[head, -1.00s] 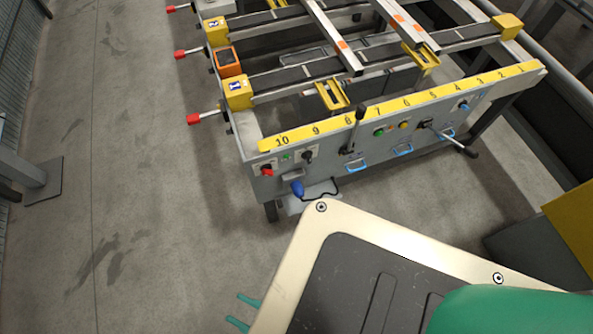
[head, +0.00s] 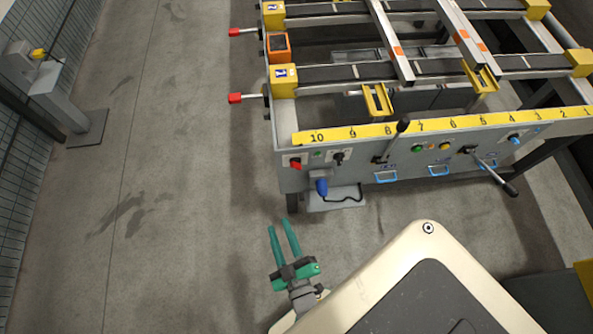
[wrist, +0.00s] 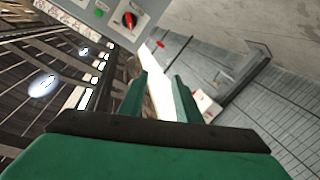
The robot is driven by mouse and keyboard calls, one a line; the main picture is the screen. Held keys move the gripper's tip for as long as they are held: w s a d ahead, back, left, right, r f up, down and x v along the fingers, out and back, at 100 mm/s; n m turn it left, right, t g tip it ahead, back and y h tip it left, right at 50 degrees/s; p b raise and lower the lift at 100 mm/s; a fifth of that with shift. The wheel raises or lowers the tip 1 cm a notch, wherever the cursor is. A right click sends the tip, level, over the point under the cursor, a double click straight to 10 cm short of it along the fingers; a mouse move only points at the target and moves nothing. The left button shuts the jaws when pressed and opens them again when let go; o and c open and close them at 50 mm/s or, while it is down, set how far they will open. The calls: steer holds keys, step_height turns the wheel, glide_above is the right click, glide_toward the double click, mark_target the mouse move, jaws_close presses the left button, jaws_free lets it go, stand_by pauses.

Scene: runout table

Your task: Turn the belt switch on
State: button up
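The grey front panel (head: 400,153) of the runout table carries several controls, and I cannot read which one is labelled as the belt switch. At its left end are a red rotary knob (head: 296,163), a small green light or button (head: 317,154) and a black rotary switch (head: 338,157). In the wrist view a red knob (wrist: 129,19) shows near the top, with a green button (wrist: 101,10) to its left. My gripper (head: 279,224) is open and empty, below and left of the panel, apart from it. Its two green fingers also show in the wrist view (wrist: 161,88).
A black-handled lever (head: 403,126) and a long bar with a black grip (head: 510,189) stick out from the panel. Red-tipped handles (head: 235,98) project on the left.

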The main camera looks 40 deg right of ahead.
mark_target(295, 168)
steer(key=w+d+f+h, duration=0.1)
steer(key=w+d, duration=0.3)
steer(key=d, duration=0.1)
steer(key=w+d+f+h, duration=0.1)
steer(key=w+d, duration=0.4)
steer(key=d, duration=0.1)
steer(key=w+d+f+n+h, duration=0.1)
steer(key=w+d+f, duration=0.1)
steer(key=w+d, duration=0.3)
steer(key=shift+d+f+g+h, duration=0.1)
steer(key=shift+d+g+h, duration=0.2)
jaws_close()
